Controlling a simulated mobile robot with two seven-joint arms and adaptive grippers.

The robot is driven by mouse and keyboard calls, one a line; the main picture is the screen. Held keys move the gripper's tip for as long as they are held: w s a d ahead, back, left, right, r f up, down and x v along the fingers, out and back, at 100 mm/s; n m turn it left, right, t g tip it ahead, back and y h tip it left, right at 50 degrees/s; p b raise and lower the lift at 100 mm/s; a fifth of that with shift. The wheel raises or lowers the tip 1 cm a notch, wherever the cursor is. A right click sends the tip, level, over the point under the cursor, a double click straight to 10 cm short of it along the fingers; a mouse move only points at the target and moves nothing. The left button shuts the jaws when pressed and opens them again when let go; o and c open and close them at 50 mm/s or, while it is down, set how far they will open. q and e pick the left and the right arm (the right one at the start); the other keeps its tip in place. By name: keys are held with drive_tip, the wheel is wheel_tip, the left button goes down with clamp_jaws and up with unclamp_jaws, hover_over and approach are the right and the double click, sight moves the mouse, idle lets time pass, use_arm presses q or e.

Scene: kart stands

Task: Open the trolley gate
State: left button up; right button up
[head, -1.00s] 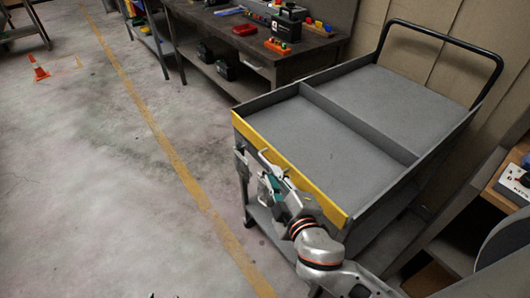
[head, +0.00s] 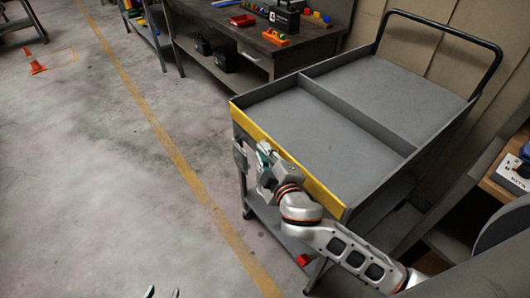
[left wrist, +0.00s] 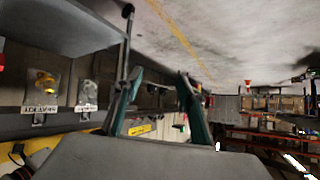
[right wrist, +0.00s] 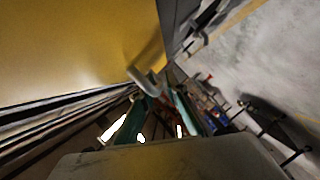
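The grey trolley (head: 395,172) stands at the right with an empty top tray. Its yellow gate (head: 290,160) closes the near-left end and stands upright. My right gripper (head: 264,160) is at the gate's outer face, near a grey metal part (head: 241,158) at its left. In the right wrist view the teal fingers (right wrist: 160,98) are apart, and a grey curved handle (right wrist: 148,82) on the yellow panel is at their tips. Firm contact cannot be told. My left gripper (head: 162,293) shows only fingertips at the bottom edge; its fingers are open and empty in the left wrist view (left wrist: 162,80).
A dark workbench (head: 275,50) with coloured parts and tools stands behind the trolley. A shelf with a boxed device (head: 515,172) is close at the right. An orange cone (head: 37,66) stands far left. The floor left of the trolley is clear.

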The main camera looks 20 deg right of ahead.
clamp_jaws()
drive_tip(key=shift+f, duration=0.1)
